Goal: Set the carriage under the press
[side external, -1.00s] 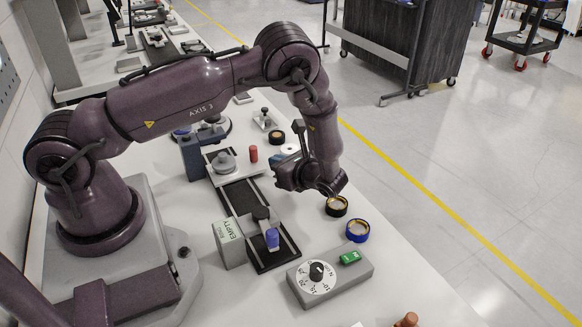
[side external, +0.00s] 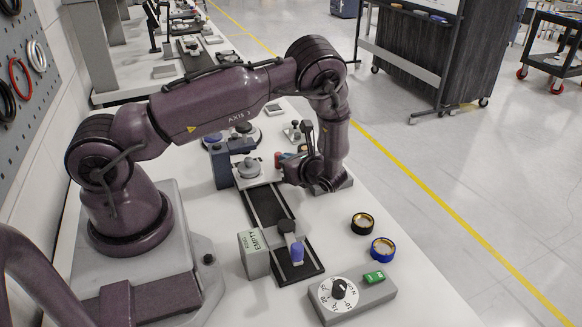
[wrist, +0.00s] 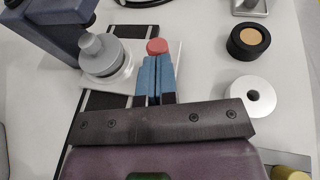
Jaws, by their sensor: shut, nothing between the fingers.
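The carriage looks to be the white plate (wrist: 172,55) at the far end of the dark rail track (side external: 268,205), carrying a grey stepped cylinder (wrist: 103,55) on a clear disc. A red peg (wrist: 157,46) stands at the plate's right side. The dark blue press (side external: 221,163) stands at the plate's far left; its frame also shows in the wrist view (wrist: 48,22). My gripper (wrist: 158,62) is shut and empty, its blue fingers side by side just short of the red peg. I cannot tell if they touch it.
A black ring with a tan centre (wrist: 249,41) and a white disc (wrist: 252,95) lie right of my gripper.

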